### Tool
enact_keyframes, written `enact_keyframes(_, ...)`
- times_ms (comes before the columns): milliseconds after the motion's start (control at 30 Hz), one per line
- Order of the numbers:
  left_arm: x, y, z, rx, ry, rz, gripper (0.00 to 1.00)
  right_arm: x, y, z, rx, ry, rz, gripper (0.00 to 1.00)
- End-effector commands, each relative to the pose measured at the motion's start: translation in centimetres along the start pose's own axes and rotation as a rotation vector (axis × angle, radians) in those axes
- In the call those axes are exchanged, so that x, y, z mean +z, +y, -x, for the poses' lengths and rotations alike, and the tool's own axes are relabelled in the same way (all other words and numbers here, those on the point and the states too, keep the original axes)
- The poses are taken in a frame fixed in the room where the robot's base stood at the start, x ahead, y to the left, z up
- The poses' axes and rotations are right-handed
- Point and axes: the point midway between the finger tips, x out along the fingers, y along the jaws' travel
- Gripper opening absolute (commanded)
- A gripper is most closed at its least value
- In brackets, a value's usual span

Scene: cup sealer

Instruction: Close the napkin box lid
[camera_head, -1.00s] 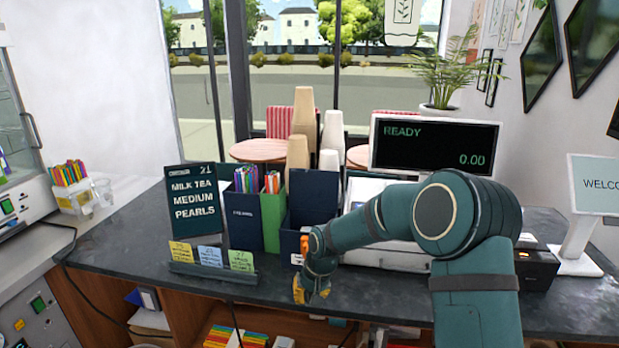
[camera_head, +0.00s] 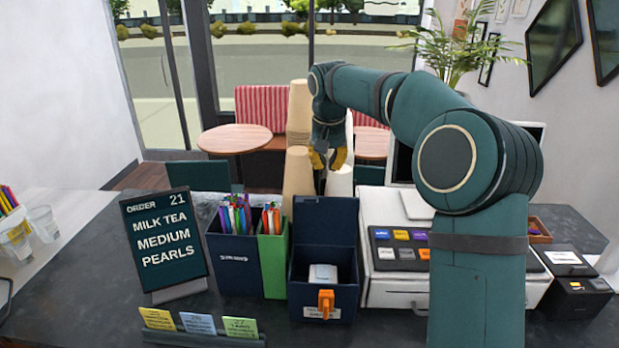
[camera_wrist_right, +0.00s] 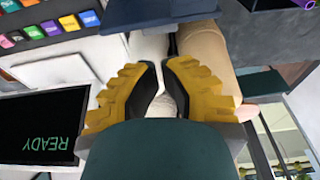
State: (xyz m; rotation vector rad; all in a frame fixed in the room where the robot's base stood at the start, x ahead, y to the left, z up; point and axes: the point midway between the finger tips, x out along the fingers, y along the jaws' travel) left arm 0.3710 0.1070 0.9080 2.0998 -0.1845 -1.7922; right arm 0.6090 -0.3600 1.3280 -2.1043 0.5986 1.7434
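The napkin box (camera_head: 298,292) is a dark navy box on the counter, with a white item (camera_head: 323,273) inside and an orange tab (camera_head: 326,302) on its front. Its navy lid (camera_head: 325,220) stands upright at the back, open. My right gripper (camera_head: 328,163) has yellow fingers pointing down. It is above and behind the lid's top edge, in front of the stacked cups. The fingers are apart, with nothing between them; they also show in the right wrist view (camera_wrist_right: 160,72). A navy panel, apparently the lid, shows at that view's top (camera_wrist_right: 160,12). My left gripper is out of view.
A green straw holder (camera_head: 272,265) and a navy one (camera_head: 235,265) stand left of the box. The cash register (camera_head: 393,290) is close on its right. Tall cup stacks (camera_head: 298,172) stand behind. Card holders (camera_head: 200,337) line the front left.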

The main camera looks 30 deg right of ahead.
Motion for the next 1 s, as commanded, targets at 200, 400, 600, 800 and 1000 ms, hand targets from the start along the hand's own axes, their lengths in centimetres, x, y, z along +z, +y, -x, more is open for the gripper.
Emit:
enact_keyframes(200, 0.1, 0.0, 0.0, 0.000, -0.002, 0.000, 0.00, 0.0, 0.1, -0.5, 0.000, 0.001, -0.001, 0.00)
enact_keyframes(400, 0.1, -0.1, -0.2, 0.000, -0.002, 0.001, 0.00, 0.0, 0.1, -3.6, 0.001, -0.002, 0.000, 0.00)
enact_keyframes(600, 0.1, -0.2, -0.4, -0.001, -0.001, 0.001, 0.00, 0.0, 0.1, -7.0, 0.001, -0.001, 0.000, 0.00)
enact_keyframes(800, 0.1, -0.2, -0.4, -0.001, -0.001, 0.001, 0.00, 0.0, 0.1, -9.2, 0.000, 0.001, -0.001, 0.00)
enact_keyframes(1000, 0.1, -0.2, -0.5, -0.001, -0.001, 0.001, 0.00, 0.0, 0.0, -9.9, -0.001, 0.002, -0.001, 0.00)
